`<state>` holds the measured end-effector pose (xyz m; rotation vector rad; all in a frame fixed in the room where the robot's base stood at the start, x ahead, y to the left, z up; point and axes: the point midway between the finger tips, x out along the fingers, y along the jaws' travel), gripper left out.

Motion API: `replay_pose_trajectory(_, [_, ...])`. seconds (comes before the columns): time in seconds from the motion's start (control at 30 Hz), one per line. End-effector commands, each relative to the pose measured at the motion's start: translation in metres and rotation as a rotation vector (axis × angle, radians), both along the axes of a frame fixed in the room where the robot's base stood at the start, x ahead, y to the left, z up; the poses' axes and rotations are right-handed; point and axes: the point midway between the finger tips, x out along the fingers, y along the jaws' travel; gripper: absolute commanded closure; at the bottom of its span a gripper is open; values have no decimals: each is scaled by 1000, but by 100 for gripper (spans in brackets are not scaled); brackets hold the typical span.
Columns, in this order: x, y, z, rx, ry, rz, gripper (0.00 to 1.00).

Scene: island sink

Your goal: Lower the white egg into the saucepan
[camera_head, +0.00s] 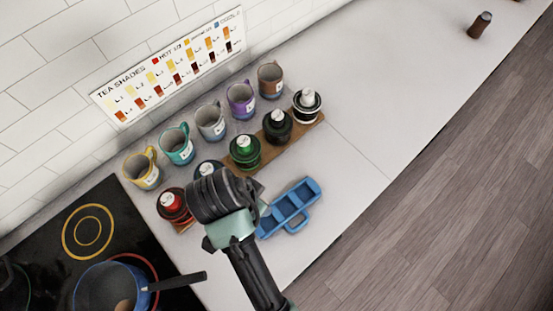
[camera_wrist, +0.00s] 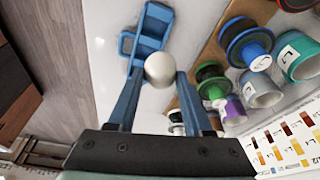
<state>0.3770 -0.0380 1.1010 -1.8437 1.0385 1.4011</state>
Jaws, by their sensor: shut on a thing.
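The white egg (camera_wrist: 159,68) is held between the two blue fingers of my gripper (camera_wrist: 160,76) in the wrist view. In the head view my gripper's dark body (camera_head: 222,195) hides the egg and most of the fingers. The saucepan (camera_head: 92,271) is blue with a dark handle and stands on the hob at the lower left of the head view, partly cut off by the frame. A brownish rounded thing (camera_head: 125,306) shows inside it. My gripper is to the right of the saucepan, over the counter. The saucepan is not in the wrist view.
A blue compartment tray (camera_head: 290,208) lies on the counter right of my gripper. Several coloured mugs (camera_head: 210,122) and lidded pots (camera_head: 245,152) on a wooden board stand behind. The hob (camera_head: 110,215) is at left. The counter at upper right is mostly clear.

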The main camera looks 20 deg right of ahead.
Motion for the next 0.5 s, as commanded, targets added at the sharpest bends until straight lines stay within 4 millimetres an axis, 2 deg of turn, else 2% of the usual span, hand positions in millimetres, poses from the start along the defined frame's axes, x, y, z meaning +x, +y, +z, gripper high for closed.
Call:
replay_pose_trajectory(0.1, [-2,24,13,0,0,4,68])
replay_pose_trajectory(0.5, [-7,100,34,0,0,3,68])
